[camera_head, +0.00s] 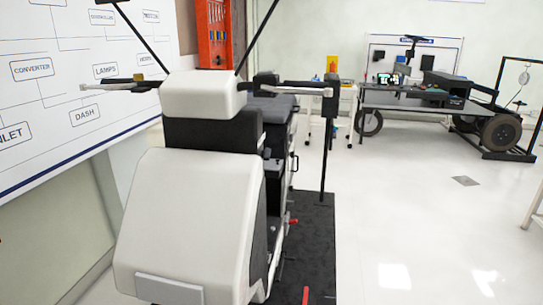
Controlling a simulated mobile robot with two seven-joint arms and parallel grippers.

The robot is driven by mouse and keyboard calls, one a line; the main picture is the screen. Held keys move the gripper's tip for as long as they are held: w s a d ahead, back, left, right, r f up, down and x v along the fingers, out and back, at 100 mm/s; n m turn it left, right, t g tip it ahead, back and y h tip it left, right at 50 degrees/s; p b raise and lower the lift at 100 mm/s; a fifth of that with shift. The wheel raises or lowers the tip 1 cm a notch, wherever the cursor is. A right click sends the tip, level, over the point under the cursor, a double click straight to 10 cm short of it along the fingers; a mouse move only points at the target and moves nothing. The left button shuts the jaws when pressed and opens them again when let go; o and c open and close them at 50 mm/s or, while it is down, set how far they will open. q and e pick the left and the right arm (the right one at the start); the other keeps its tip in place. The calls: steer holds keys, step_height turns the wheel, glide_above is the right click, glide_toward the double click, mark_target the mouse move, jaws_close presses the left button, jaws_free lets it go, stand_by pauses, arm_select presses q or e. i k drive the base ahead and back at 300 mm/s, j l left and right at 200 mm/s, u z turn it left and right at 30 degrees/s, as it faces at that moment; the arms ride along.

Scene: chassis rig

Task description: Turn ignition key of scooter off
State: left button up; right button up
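The scooter (190,210) stands upright in the middle of the view, its white front panel facing me. Its white headlamp cowl (203,95) sits at the top. The handlebar's left side (118,86) and right side (300,89) stick out from it, with dark mirror stalks rising above. The dark seat (272,106) shows behind. The ignition key is not visible; the side of the scooter facing away from me is hidden by the front panel and cowl. Neither of my grippers is in view.
A dark mat (312,245) lies under the scooter. A whiteboard with labels (60,90) closes off the left side. A chassis rig with wheels (440,95) and a white cart (345,105) stand at the back. The pale floor (420,220) at right is largely clear.

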mark_target(266, 154)
steer(key=z, duration=0.9)
steer(key=l+z, duration=0.2)
steer(key=l, duration=0.15)
steer(key=i+l+z, duration=0.15)
steer(key=l, duration=0.15)
steer(key=i+l+z, duration=0.1)
steer(key=l, duration=0.3)
steer(key=i+l, duration=0.2)
steer(key=l, duration=0.15)
steer(key=i+l, duration=0.65)
steer(key=i+l+u, duration=0.1)
steer(key=i+u, duration=0.2)
steer(key=i, duration=0.25)
steer(key=i+l+u, duration=0.3)
steer(key=i, duration=0.2)
steer(key=i+u, duration=0.5)
steer(key=i, duration=0.65)
steer(key=i+u, duration=0.2)
steer(key=u, duration=0.15)
steer(key=i+u, duration=0.2)
steer(key=u, duration=0.2)
steer(key=i+l+u, duration=0.2)
steer(key=u, duration=0.15)
steer(key=i+u, duration=0.1)
steer(key=u, duration=0.3)
steer(key=i+u, duration=0.15)
steer(key=u, duration=0.25)
steer(key=i+l+u, duration=0.1)
steer(key=u, duration=0.3)
